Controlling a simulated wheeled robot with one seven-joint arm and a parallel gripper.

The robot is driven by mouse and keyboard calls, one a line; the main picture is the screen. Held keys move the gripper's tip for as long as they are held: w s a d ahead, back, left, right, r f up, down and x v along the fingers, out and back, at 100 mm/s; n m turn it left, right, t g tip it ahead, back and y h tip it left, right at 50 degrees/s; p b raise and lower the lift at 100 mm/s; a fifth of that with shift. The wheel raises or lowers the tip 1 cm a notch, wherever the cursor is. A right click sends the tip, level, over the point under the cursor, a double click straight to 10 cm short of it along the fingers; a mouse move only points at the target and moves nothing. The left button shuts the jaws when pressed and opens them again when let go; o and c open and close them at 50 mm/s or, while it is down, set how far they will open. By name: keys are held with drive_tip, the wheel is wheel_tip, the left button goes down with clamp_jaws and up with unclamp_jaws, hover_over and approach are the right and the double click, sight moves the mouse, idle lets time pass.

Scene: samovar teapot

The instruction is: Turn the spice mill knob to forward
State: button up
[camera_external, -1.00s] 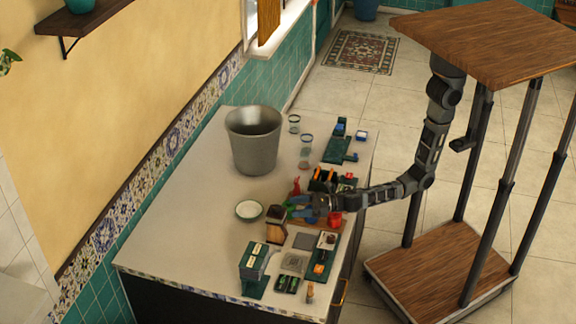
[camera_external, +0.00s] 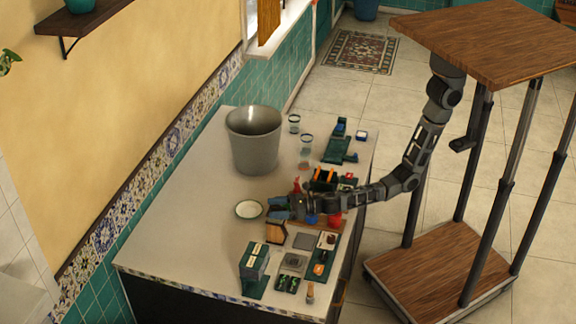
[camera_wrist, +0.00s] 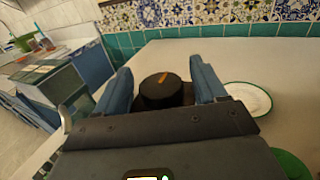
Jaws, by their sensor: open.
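The spice mill knob (camera_wrist: 162,91) is a black round knob with an orange pointer mark on top. In the wrist view it stands between the two blue fingers of my gripper (camera_wrist: 159,68), which are open with a gap visible on each side. The pointer slants up to the right in that view. In the external view my gripper (camera_external: 279,208) is over the top of a wooden block-like body (camera_external: 276,231), which looks like the mill. The knob is hidden there by the fingers.
A white bowl (camera_external: 249,209) is close to the left of my gripper. A grey bucket (camera_external: 253,140) stands behind. A red object (camera_external: 334,219) and a tray of small items (camera_external: 322,262) are at the right. The counter's left part is clear.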

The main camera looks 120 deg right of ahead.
drive_tip(key=shift+c, duration=0.4)
drive_tip(key=c, duration=0.9)
drive_tip(key=shift+o, duration=0.2)
